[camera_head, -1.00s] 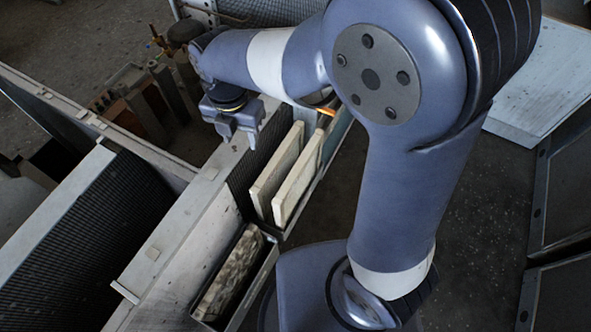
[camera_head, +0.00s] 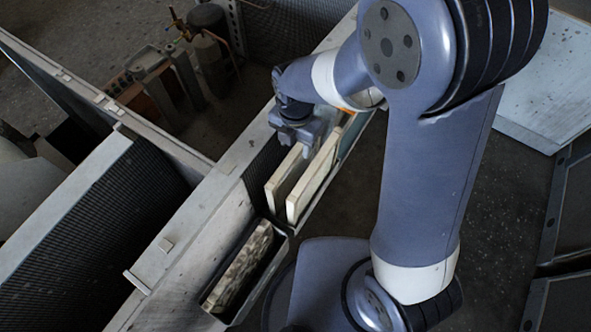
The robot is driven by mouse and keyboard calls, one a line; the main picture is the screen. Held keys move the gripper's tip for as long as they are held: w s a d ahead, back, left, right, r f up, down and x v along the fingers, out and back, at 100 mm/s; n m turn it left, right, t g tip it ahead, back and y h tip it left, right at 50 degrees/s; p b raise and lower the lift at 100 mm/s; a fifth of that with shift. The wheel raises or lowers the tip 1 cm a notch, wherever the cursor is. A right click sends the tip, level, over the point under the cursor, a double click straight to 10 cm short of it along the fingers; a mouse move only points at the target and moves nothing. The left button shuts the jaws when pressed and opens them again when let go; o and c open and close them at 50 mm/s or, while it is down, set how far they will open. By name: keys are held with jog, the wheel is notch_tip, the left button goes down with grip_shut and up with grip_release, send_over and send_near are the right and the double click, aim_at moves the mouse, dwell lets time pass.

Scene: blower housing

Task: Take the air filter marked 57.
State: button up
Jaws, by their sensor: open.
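Two pale, flat filter panels stand on edge side by side in a narrow tray: a left panel (camera_head: 285,183) and a right panel (camera_head: 318,176). A dirty, mottled panel (camera_head: 238,268) lies in a separate nearer bin. No number 57 can be read on any of them. My gripper (camera_head: 305,148) is open and points down at the far end of the two pale panels. A finger overlaps the top of the left panel in the picture; I cannot tell whether it touches. My wrist hides the far ends.
A long metal housing wall (camera_head: 190,225) runs along the left of the tray, with dark mesh (camera_head: 95,225) beyond it. Blocks and cylinders (camera_head: 180,75) stand at the back left. Grey floor (camera_head: 490,200) is open at the right.

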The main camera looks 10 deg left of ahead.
jog(key=shift+f, duration=0.95)
grip_shut()
